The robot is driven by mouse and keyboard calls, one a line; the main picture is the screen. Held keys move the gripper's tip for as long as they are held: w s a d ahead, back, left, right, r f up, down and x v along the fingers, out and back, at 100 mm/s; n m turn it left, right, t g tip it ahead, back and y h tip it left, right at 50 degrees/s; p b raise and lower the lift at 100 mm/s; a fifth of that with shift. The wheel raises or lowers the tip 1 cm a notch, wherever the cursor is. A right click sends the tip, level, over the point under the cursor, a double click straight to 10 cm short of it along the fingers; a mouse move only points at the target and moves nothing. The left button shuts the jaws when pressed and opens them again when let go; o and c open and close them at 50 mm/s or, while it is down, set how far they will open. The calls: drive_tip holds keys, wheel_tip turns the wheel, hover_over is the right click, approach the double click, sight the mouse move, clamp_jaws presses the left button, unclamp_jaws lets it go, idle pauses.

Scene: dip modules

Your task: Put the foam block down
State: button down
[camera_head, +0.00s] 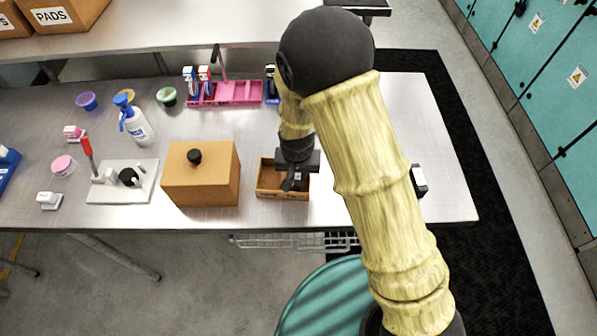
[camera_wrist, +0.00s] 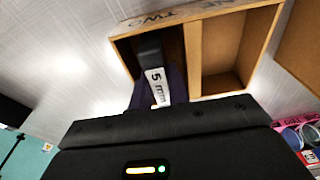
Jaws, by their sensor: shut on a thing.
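The foam block looks dark, with a white label reading "5 mm" (camera_wrist: 157,82). My gripper (camera_wrist: 158,92) is shut on it, a finger on each side. In the head view my gripper (camera_head: 291,181) points down over a small open wooden box (camera_head: 265,191). The wrist view shows this box (camera_wrist: 193,60) with two compartments and "ONE" and "TWO" on its rim. The block is over or inside the compartment at left in that view, by "TWO". Whether it touches the floor is hidden. The other compartment looks empty.
A brown box with a black knob (camera_head: 200,180) stands close left of the wooden box. A pink rack (camera_head: 235,93) stands behind. A white bottle (camera_head: 137,126), a white board (camera_head: 123,181) and small tubs are farther left. The table's front edge is close to the wooden box.

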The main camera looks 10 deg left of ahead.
sight(298, 177)
drive_tip(key=shift+f, duration=0.4)
drive_tip(key=shift+f, duration=0.1)
drive_tip(key=c, duration=1.6)
unclamp_jaws()
drive_tip(key=r, duration=0.4)
drive_tip(key=s+r+b, duration=0.1)
drive_tip(key=r, duration=0.7)
drive_tip(key=shift+s+d, duration=0.15)
drive_tip(key=shift+s, duration=0.2)
